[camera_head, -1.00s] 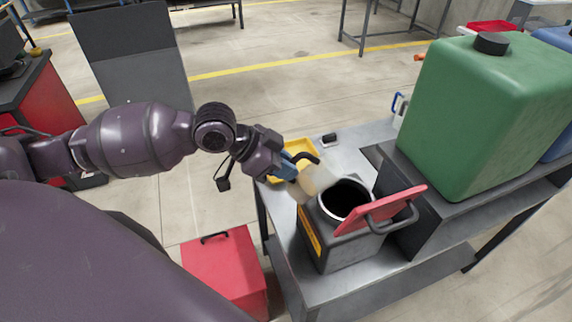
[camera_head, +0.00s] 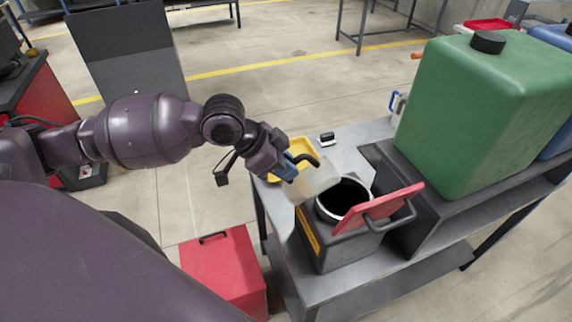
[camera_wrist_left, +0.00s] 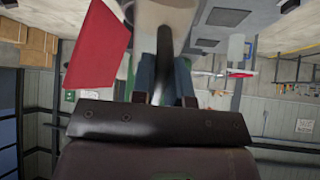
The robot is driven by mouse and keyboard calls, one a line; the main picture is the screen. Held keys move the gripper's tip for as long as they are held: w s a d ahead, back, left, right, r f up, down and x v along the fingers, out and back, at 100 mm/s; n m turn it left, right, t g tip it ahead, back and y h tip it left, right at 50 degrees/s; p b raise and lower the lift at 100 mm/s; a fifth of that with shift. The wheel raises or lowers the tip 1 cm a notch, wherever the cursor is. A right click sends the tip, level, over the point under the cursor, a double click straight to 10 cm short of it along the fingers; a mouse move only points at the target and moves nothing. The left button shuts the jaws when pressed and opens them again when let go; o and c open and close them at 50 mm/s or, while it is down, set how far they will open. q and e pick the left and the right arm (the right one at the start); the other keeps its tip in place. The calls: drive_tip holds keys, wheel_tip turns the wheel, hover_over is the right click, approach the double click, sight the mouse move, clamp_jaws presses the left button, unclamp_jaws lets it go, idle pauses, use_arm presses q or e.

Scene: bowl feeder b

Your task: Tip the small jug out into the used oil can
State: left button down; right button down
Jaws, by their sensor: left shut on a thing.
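The small jug (camera_head: 319,179) is a translucent whitish vessel with a dark handle. My left gripper (camera_head: 292,166) is shut on the handle, which also shows in the left wrist view (camera_wrist_left: 165,50). The jug is tilted toward the used oil can (camera_head: 342,246), just beside and above its round opening (camera_head: 343,196). The can is dark grey with a yellow label, and its red lid (camera_head: 379,208) stands open on the right. I cannot see any liquid leaving the jug. My right gripper is not in view.
A large green canister (camera_head: 480,115) stands on a raised dark shelf to the right. A yellow tray (camera_head: 303,147) lies behind the jug on the metal bench (camera_head: 350,150). A red box (camera_head: 225,270) is on the floor at the bench's left.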

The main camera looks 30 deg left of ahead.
sight(306, 154)
use_arm(q)
drive_tip(key=shift+w+d+r, duration=0.1)
drive_tip(key=shift+d, duration=0.05)
drive_tip(key=shift+w+d+g+y, duration=0.15)
drive_tip(key=shift+g+y, duration=0.35)
drive_tip(key=shift+y, duration=0.1)
drive_tip(key=shift+d, duration=0.1)
idle(0.7)
drive_tip(key=shift+w+d+g+y, duration=0.3)
drive_tip(key=shift+g+y, duration=0.1)
drive_tip(key=shift+y, duration=0.3)
drive_tip(key=shift+r, duration=0.15)
idle(0.4)
drive_tip(key=shift+w+d+r+g+y, duration=0.25)
drive_tip(key=shift+d+r+g+y, duration=0.15)
drive_tip(key=shift+r+g+y, duration=0.15)
drive_tip(key=shift+w+d+r, duration=0.1)
idle(0.7)
drive_tip(key=shift+w+d+r+g+y, duration=0.3)
drive_tip(key=shift+d+r+g+y, duration=0.1)
drive_tip(key=shift+y, duration=0.25)
